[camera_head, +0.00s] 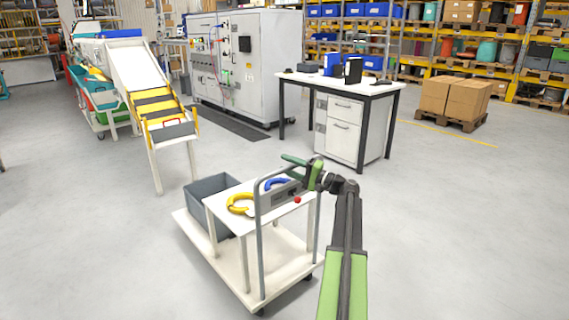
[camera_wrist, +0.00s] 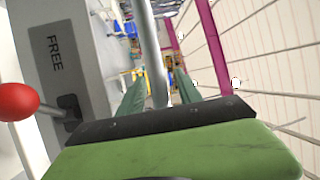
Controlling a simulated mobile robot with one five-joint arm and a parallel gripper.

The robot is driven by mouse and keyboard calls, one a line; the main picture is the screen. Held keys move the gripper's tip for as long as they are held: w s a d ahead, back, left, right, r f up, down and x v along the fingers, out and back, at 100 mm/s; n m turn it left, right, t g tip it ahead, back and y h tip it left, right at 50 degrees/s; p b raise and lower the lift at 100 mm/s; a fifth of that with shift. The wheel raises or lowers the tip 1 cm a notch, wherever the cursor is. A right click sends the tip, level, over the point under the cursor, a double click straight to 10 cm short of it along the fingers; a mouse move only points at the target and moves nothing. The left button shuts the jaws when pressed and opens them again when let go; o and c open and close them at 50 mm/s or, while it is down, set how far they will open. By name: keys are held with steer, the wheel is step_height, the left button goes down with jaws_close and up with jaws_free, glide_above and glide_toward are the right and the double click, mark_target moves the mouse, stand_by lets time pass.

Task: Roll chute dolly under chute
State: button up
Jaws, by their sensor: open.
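The dolly (camera_head: 238,262) is a low white platform on casters with a grey push handle (camera_head: 259,245). It stands in front of me, apart from the chute (camera_head: 139,70), a white slope with yellow and dark bands on white legs at the upper left. My gripper (camera_head: 288,166) is at the top of the handle, fingers pointing left. In the wrist view, the handle bar (camera_wrist: 153,50) runs between my two open fingers (camera_wrist: 158,92), with no clear grip on it. A grey plate marked FREE (camera_wrist: 55,60) and a red-knobbed lever (camera_wrist: 18,101) are beside it.
The dolly carries a grey bin (camera_head: 203,205) and a small raised top with yellow (camera_head: 240,204) and blue rings. A workbench (camera_head: 340,82) stands behind it and a carton pallet (camera_head: 455,100) at right. Floor between dolly and chute is clear.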

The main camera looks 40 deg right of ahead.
steer(key=shift+w+a+r, duration=0.1)
steer(key=shift+w+a, duration=0.1)
steer(key=shift+w, duration=0.3)
steer(key=shift+c, duration=0.4)
jaws_close()
stand_by(0.6)
